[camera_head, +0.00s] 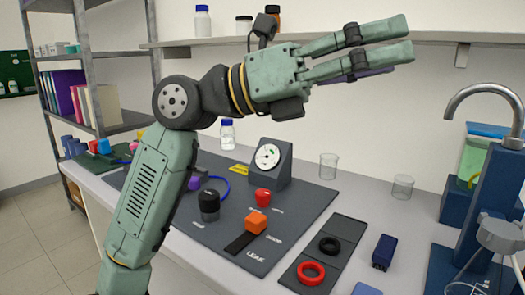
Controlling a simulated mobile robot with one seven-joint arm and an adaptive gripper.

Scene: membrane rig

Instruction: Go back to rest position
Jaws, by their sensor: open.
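On that mat stand a gauge (268,157) with a white dial, a red knob (263,195), an orange block (256,222) and a black cylinder (209,204). My arm hides part of the mat's left side.
A black ring (330,245) and a red ring (311,273) lie on a dark tray at the front. A blue block (383,251) stands right of it. Two glass beakers stand behind. A tap (485,90) rises at the right. A wall shelf (190,42) runs behind my gripper.

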